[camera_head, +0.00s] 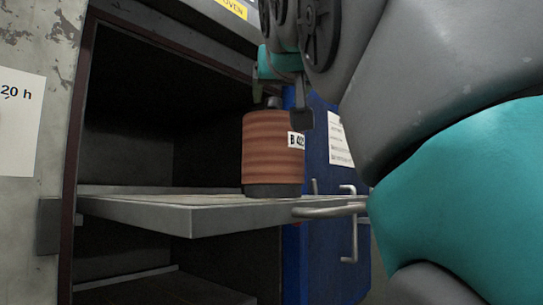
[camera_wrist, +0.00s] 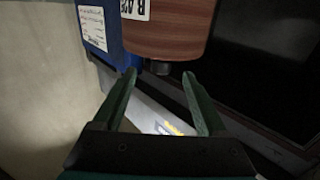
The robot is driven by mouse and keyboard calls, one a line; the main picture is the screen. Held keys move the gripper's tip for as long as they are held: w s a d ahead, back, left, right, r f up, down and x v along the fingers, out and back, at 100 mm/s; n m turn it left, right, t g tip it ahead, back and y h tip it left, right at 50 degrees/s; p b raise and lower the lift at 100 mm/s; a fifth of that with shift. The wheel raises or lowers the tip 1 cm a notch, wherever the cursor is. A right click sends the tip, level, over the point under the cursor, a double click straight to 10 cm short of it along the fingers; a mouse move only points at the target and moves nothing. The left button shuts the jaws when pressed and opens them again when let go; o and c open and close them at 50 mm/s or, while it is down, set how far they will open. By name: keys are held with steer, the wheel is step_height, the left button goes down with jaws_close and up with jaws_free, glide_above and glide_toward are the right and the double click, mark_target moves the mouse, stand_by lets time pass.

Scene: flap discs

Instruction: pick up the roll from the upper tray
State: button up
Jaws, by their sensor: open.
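The roll (camera_head: 270,150) is a reddish-brown ribbed cylinder with a dark base and a white label starting with "B". It stands upright on the pulled-out upper tray (camera_head: 193,219), near its right end. My gripper (camera_head: 281,104) is just above the roll's top, pointing down. The roll (camera_wrist: 170,30) also shows beyond the fingertips there, partly cut off by the frame.
The dark oven cavity (camera_head: 150,110) lies left of and behind the roll, with a lower shelf (camera_head: 160,285) beneath. A blue door (camera_head: 325,255) with a metal handle stands open at right. The tray's handle bar (camera_head: 330,210) sticks out to the right.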

mark_target(277, 102)
steer(key=shift+w+a+r+p, duration=0.1)
steer(key=shift+w+a+p, duration=0.1)
steer(key=shift+w, duration=0.95)
steer(key=shift+w+a+f+p, duration=0.1)
steer(key=shift+w+p, duration=0.05)
steer(key=shift+w, duration=0.95)
steer(key=shift+w+a+r+p, duration=0.1)
steer(key=shift+w+p, duration=0.1)
steer(key=shift+w, duration=0.95)
jaws_close()
steer(key=shift+d, duration=0.1)
